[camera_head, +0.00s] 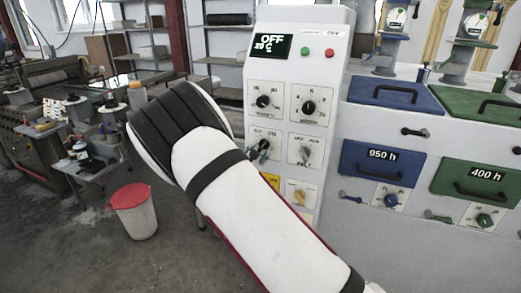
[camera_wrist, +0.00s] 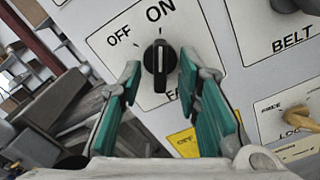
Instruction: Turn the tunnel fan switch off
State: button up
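The fan switch is a black rotary knob (camera_wrist: 160,66) on a white plate marked OFF and ON; the rest of its label is partly hidden. Its white pointer line aims up towards ON. My gripper (camera_wrist: 158,85) is open, with a green-padded finger on each side of the knob; I cannot tell whether either touches it. In the head view, the control panel (camera_head: 335,75) stands upright, and my gripper (camera_head: 262,151) is at its left middle plate, mostly hidden behind my arm. The panel's display (camera_head: 270,47) reads OFF and 20 C.
The BELT knob (camera_head: 304,152) is right of the fan switch, with a yellow lock knob (camera_head: 300,196) below it. A yellow plate (camera_wrist: 187,141) lies below the switch. Blue (camera_head: 383,163) and green (camera_head: 474,184) drawers stand to the right. A red-lidded bucket (camera_head: 133,212) is on the floor.

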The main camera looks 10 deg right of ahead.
jog(key=shift+w+d, duration=0.45)
jog(key=shift+w, duration=0.15)
grip_shut()
jog(key=shift+n, duration=0.3)
jog(key=n, duration=0.5)
jog(key=shift+p, duration=0.3)
jog(key=n, duration=0.6)
jog(key=shift+f+n, duration=0.1)
jog(key=shift+n, duration=0.2)
